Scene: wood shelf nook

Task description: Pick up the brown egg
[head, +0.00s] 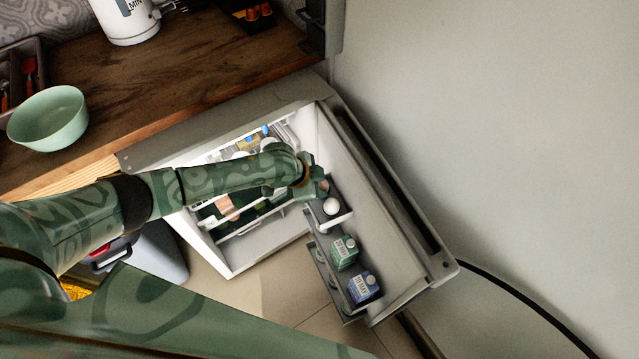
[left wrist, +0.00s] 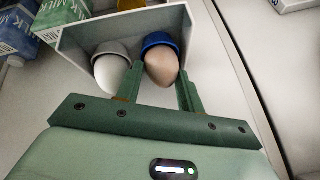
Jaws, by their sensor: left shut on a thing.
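The brown egg (left wrist: 161,68) sits in a blue cup or holder (left wrist: 160,41) inside a pale door bin, seen in the left wrist view. My left gripper (left wrist: 161,84) is shut on the brown egg, with one finger on each side of it. In the head view, my left gripper (head: 318,186) reaches over the open fridge to the upper door bin. The brown egg is hidden there behind the gripper. A white egg (left wrist: 112,74) rests beside it in a grey-white holder; it also shows in the head view (head: 331,206). My right gripper is not in view.
The door bin's wall (left wrist: 75,45) is close around the eggs. Green (head: 344,253) and blue (head: 363,288) milk cartons stand in the lower door bin. The fridge interior (head: 245,245) holds items on shelves. A green bowl (head: 48,118) and a kettle (head: 128,18) are on the counter.

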